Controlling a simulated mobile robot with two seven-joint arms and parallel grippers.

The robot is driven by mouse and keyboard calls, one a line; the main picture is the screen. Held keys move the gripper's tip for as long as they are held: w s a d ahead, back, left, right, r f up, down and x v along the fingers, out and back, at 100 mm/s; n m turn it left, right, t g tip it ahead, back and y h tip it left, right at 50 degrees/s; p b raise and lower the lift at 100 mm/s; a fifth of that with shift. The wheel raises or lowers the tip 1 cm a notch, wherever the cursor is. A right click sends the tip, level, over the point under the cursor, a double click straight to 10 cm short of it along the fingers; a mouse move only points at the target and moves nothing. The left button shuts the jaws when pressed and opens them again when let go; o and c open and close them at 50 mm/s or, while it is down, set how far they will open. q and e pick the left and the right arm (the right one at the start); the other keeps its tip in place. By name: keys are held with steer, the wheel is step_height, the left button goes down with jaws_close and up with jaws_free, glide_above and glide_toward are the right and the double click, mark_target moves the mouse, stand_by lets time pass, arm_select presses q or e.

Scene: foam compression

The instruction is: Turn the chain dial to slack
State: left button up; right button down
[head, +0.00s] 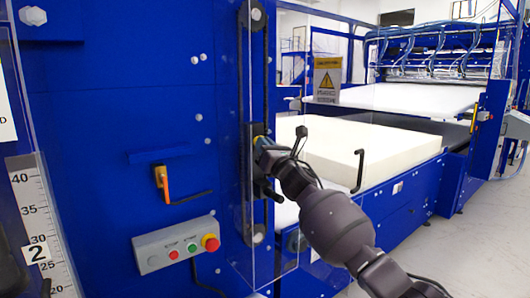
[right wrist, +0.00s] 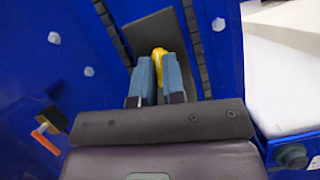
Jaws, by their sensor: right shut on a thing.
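A chain (head: 257,70) runs in a vertical loop on the blue machine panel, behind a clear guard. My right gripper (head: 264,148) is at the chain, about halfway along it. In the right wrist view my right gripper (right wrist: 158,72) is shut on a yellow knob (right wrist: 159,53) in front of a dark plate (right wrist: 165,28) between the two chain runs (right wrist: 192,40). The knob appears to be the chain dial; the fingers hide most of it, and I see no readable marks on it. My left gripper is not in view.
An orange-handled rotary switch (head: 161,181) and a grey button box (head: 176,245) with a red stop button (head: 210,242) are left of the chain. A white foam block (head: 365,150) lies on the machine bed to the right. A scale (head: 45,225) stands at far left.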

steer(key=shift+r+n+y+b, duration=0.45)
steer(key=shift+n+y, duration=0.15)
steer(key=shift+n, duration=0.5)
steer(key=shift+r, duration=0.1)
steer(key=c, duration=1.2)
jaws_free()
steer(key=shift+w+d, duration=0.1)
steer(key=shift+a+f, duration=0.2)
steer(key=shift+a, duration=0.2)
steer(key=v, duration=1.1)
steer(key=shift+d+p, duration=0.25)
steer(key=shift+p, duration=0.2)
